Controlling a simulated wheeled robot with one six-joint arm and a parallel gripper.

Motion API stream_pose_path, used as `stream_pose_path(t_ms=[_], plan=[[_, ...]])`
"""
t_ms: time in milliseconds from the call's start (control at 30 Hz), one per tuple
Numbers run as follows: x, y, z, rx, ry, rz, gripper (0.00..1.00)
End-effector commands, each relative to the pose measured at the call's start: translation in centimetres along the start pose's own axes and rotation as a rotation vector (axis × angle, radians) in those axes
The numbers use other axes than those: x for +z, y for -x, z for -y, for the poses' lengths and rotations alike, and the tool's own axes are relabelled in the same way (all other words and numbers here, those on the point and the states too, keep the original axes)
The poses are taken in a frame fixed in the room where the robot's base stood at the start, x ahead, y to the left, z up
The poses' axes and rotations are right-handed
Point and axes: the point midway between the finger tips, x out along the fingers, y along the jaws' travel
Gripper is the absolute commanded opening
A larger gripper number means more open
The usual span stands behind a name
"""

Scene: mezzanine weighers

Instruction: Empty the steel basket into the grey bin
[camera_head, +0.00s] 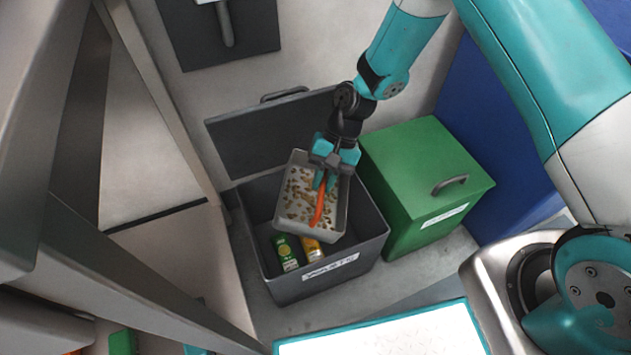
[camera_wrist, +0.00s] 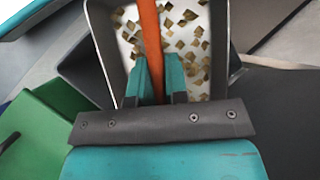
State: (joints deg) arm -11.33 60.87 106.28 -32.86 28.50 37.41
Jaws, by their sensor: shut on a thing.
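The steel basket (camera_head: 303,231) is a shallow light-grey tray with an orange handle (camera_head: 318,207). It hangs in the mouth of the grey bin (camera_head: 292,291), looking tilted, with many small brown bits (camera_head: 297,190) still spread over its floor. My gripper (camera_head: 323,183) is shut on the orange handle, which also shows between the fingers in the wrist view (camera_wrist: 150,38). The bin's lid (camera_head: 265,135) stands open at the back. A green can (camera_head: 286,252) and a yellow-orange item (camera_head: 311,247) lie inside the bin. The basket hides the rest of the bin's inside.
A closed green bin (camera_head: 424,170) stands right beside the grey one, with a blue bin (camera_head: 510,165) beyond it. A dark panel (camera_head: 222,35) with a handle is at the back. Grey beams (camera_head: 165,110) run along the left. A white, teal-edged surface (camera_head: 390,335) lies in front.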

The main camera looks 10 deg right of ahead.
Motion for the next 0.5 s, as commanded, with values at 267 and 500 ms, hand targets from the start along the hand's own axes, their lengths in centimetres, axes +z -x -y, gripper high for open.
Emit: stream_pose_path(t_ms=[267,500], plan=[[-0.8,-1.4,-1.9,-0.157,0.089,0.000,0.00],[-1.3,-2.2,-2.9,-0.269,0.156,0.000,0.00]])
